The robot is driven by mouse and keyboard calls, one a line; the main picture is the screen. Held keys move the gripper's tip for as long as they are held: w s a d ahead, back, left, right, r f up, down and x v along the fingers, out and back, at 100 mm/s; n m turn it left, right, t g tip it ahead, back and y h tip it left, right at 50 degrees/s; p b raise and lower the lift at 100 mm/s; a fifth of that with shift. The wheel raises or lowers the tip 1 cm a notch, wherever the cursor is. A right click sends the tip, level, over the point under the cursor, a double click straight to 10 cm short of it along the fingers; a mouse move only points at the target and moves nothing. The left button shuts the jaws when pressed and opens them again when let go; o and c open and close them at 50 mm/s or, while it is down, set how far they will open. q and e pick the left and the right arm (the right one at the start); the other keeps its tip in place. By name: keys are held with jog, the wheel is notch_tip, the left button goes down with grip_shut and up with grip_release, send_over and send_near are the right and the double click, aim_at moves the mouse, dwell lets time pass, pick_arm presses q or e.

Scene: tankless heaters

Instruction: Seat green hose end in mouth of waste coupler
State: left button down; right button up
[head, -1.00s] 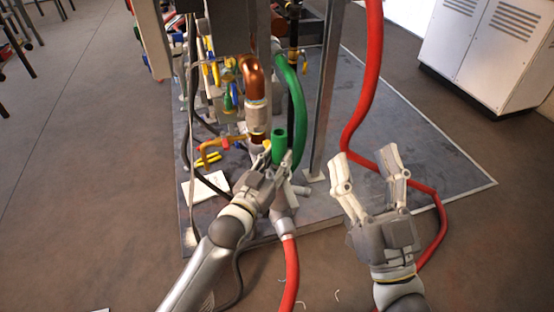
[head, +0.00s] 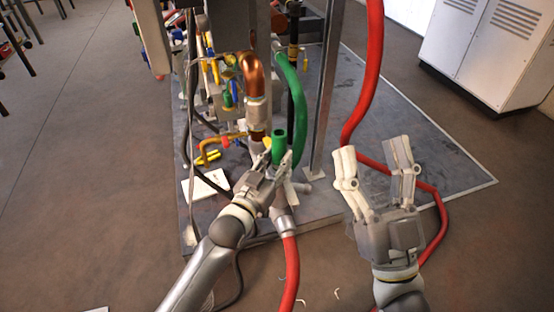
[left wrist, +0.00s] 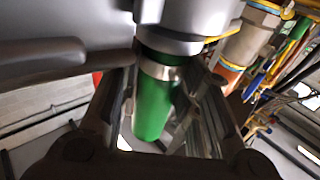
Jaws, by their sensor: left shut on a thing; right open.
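The green hose (head: 299,110) hangs in an arc beside the frame's dark post. A short upright green end (head: 279,147) shows between the fingers of my left gripper (head: 276,160), which is shut on it. In the left wrist view the green end (left wrist: 152,105) has a silver band and lies between the fingers, close against a grey round fitting (left wrist: 188,18). I cannot tell whether it is seated there, or which part is the waste coupler; its mouth is hidden. My right gripper (head: 372,158) is open and empty, to the right.
A copper elbow (head: 253,75) with a pale fitting stands left of the hose. A red hose (head: 290,265) leaves a grey fitting below my left gripper; another red hose (head: 366,100) runs down behind my right gripper. A white cabinet (head: 485,60) stands far right.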

pick_arm(q)
jog(key=shift+f, duration=0.2)
jog(key=c, duration=1)
grip_release()
jog(key=shift+o, duration=0.2)
pick_arm(e)
jog(key=shift+s+r+t+y, duration=0.3)
jog(key=shift+s+r, duration=0.15)
jog(key=shift+s, duration=0.1)
pick_arm(q)
jog(key=shift+f, duration=0.15)
jog(key=shift+s, duration=0.1)
jog(key=v, duration=1.2)
